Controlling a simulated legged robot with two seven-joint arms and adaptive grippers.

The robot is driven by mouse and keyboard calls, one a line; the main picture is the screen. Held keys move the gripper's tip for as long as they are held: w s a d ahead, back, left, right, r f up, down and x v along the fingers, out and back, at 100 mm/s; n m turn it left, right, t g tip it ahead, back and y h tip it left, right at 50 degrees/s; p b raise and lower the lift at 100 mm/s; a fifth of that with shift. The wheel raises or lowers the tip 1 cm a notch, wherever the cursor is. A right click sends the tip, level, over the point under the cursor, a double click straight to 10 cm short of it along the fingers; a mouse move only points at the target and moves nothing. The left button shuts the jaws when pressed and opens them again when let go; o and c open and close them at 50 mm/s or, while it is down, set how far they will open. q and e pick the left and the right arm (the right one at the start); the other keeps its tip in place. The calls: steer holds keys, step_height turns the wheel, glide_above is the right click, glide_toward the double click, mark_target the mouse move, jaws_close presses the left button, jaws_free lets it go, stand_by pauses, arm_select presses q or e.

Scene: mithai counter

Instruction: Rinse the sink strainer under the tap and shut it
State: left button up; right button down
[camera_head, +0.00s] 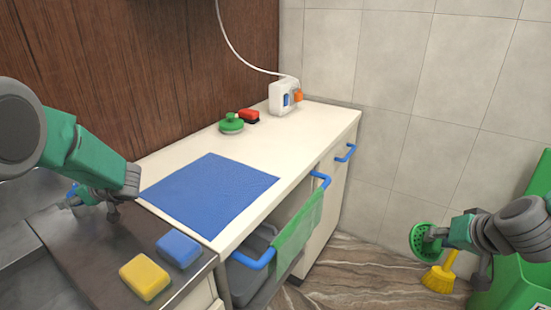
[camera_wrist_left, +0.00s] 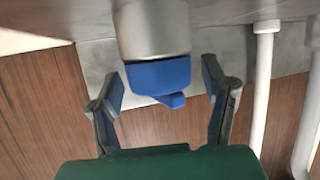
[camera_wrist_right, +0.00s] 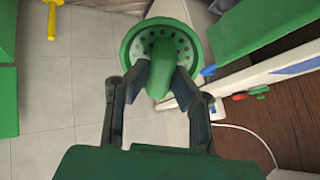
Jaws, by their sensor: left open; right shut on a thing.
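The green sink strainer (camera_head: 421,241), a round dish with holes, is at the right of the head view. My right gripper (camera_head: 447,236) is shut on its green knob (camera_wrist_right: 160,66), and holds it over the floor, away from the sink. The tap (camera_wrist_left: 152,32) shows in the left wrist view as a silver body with a blue lever (camera_wrist_left: 158,77). My left gripper (camera_head: 110,212) is open at the sink, its fingers on either side of the blue lever, with gaps visible. In the head view my arm hides most of the tap. No running water is visible.
A yellow sponge (camera_head: 145,278) and a blue sponge (camera_head: 179,249) lie on the sink's front edge. A green bin (camera_head: 515,285) and yellow brush (camera_head: 440,278) stand right. A green cloth (camera_head: 298,228) hangs on a blue rail.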

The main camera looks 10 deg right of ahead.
arm_select(q)
steer(key=shift+w+a+f, duration=0.1)
steer(key=shift+a, duration=0.15)
steer(key=shift+d, duration=0.1)
steer(key=shift+d, duration=0.1)
steer(key=c, duration=1.2)
arm_select(e)
steer(key=shift+d, duration=0.1)
